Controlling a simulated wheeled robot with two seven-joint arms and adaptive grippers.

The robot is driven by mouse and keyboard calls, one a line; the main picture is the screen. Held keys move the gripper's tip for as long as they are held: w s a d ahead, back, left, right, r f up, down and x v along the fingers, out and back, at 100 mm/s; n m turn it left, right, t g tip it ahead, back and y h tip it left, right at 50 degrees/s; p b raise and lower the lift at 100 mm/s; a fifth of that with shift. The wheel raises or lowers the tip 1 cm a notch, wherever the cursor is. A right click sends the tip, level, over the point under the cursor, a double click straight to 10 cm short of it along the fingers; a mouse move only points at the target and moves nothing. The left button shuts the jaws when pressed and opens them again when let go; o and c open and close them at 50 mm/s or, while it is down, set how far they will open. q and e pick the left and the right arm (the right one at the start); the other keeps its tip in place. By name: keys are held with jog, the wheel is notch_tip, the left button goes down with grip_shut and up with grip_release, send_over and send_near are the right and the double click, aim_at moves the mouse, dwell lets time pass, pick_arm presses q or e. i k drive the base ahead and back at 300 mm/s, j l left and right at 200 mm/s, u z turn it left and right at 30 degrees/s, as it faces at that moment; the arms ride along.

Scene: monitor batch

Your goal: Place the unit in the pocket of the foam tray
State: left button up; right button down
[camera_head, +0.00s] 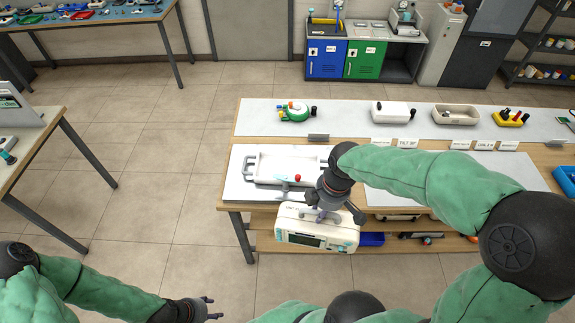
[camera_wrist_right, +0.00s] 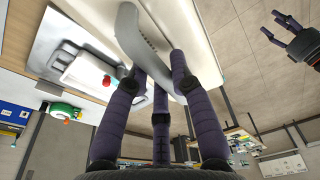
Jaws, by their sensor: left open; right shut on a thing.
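The unit (camera_head: 318,229) is a white boxy monitor with a dark screen on its front. My right gripper (camera_head: 325,212) is shut on its grey curved top handle, which shows between the fingers in the wrist view (camera_wrist_right: 146,48). The unit appears in front of the table's front edge, below and right of the tray. The white foam tray (camera_head: 249,166) lies on the table's left part; my right arm covers its right side. My left gripper (camera_head: 211,308) is open and empty over the floor.
The table (camera_head: 238,187) has a raised back shelf (camera_head: 350,108) with a green device (camera_head: 294,112), a white box (camera_head: 393,111), a beige tray (camera_head: 455,115) and a yellow holder (camera_head: 510,119). A blue bin (camera_head: 371,239) sits on the lower shelf. Floor left of the table is clear.

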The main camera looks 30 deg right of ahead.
aim_at(286, 170)
jog(key=i+l, duration=0.7)
jog(key=i, duration=0.1)
